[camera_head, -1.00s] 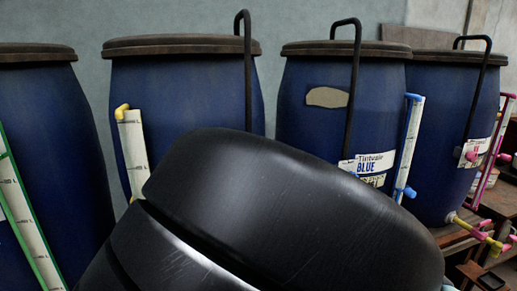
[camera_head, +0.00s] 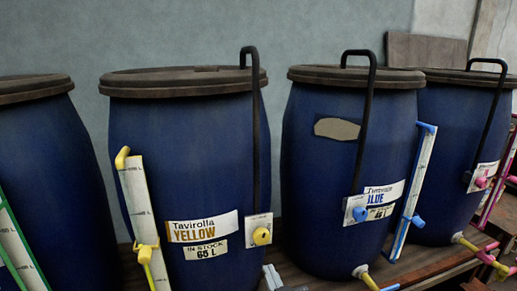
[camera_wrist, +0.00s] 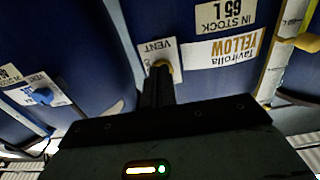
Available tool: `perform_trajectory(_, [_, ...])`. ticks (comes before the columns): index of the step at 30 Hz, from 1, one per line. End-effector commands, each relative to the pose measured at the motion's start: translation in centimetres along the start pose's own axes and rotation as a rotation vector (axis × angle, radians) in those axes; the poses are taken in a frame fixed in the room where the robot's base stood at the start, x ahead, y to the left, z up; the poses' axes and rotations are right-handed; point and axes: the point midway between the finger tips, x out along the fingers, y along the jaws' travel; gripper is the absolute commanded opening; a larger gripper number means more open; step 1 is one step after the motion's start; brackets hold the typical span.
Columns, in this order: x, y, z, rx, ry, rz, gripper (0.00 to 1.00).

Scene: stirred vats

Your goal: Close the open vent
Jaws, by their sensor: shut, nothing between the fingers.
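The yellow vat (camera_head: 185,130) is a blue barrel labelled Tavirolla YELLOW, 65 L. Its vent plate carries a round yellow vent knob (camera_head: 262,236). The blue vat (camera_head: 330,180) has a blue vent knob (camera_head: 360,214), and the vat at the right has a pink one (camera_head: 481,182). I cannot tell from the knobs which vent is open. In the wrist view, which is upside down, my gripper (camera_wrist: 160,78) is shut and empty, its tips right at the yellow knob (camera_wrist: 163,65) and partly hiding it. Contact is unclear. The head view shows a grey part of it below that plate.
Black bent pipes (camera_head: 254,120) rise from the vent plates over the lids. A yellow-fitted level gauge (camera_head: 141,215) stands left of the yellow label, and a blue-fitted one (camera_head: 412,190) right of the blue vat. The vats stand close together on a wooden bench (camera_head: 420,265).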

Motion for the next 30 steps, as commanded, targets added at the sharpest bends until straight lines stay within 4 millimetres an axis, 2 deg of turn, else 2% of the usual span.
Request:
perform_trajectory(9, [4.0,0.1,0.1,0.001,0.002,0.002,0.00])
perform_trajectory(15, [5.7,0.0,0.0,0.000,0.002,0.001,0.00])
perform_trajectory(30, [6.2,0.0,0.0,-0.003,0.000,0.000,0.00])
